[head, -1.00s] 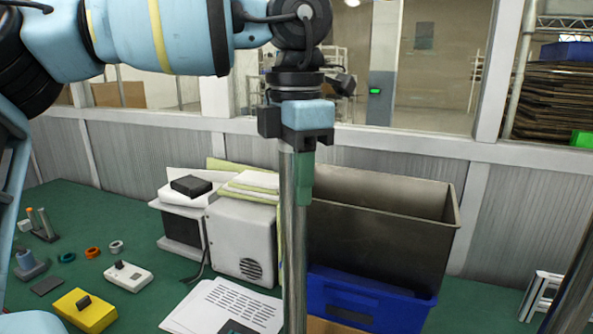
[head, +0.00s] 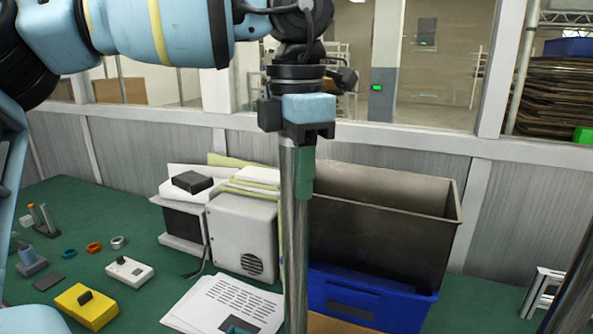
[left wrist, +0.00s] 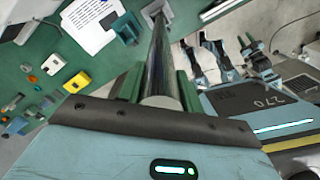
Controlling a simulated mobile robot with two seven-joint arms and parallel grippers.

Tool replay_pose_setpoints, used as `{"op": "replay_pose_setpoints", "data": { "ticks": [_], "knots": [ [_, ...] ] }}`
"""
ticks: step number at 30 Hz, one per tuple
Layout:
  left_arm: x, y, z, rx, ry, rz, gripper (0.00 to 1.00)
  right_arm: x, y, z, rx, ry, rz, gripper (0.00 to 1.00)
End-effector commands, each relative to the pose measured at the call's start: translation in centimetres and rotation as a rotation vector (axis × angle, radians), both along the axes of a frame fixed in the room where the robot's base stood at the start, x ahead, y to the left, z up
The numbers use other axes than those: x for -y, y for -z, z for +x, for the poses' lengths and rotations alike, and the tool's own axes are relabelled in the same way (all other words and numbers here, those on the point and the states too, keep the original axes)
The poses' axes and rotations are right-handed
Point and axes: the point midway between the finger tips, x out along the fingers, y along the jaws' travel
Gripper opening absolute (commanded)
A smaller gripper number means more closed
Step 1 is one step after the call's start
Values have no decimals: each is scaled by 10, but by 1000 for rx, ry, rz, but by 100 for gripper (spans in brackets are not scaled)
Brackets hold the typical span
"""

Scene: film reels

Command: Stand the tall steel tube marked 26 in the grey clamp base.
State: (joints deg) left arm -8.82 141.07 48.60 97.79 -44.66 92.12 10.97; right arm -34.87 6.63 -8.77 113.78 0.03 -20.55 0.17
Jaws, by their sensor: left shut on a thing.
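The tall steel tube (head: 296,245) stands about upright in the head view; its mark cannot be read. My left gripper (head: 304,172) is shut on it near the top, with green fingers on its sides. In the left wrist view my left gripper (left wrist: 158,92) has the tube (left wrist: 160,62) between its fingers, running away toward the table. A grey block (left wrist: 153,11), perhaps the clamp base, shows near its far end; whether they touch I cannot tell. In the head view the tube's foot is cut off by the lower edge. I do not make out my right gripper.
A blue bin (head: 370,305) and a metal box (head: 385,220) stand behind the tube. A grey-white case (head: 243,235) is left of it, with paper (head: 220,300) in front. A yellow block (head: 87,306) and a white switch box (head: 128,270) lie farther left on the green table.

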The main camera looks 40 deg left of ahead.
Motion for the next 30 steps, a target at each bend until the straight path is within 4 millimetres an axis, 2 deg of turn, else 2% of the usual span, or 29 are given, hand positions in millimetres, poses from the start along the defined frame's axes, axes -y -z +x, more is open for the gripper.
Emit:
{"op": "replay_pose_setpoints", "data": {
  "ticks": [30],
  "knots": [
    [0,-1,0,2,0,-1,0,0,4,-3,-8,-1,-1,36]
  ]
}}
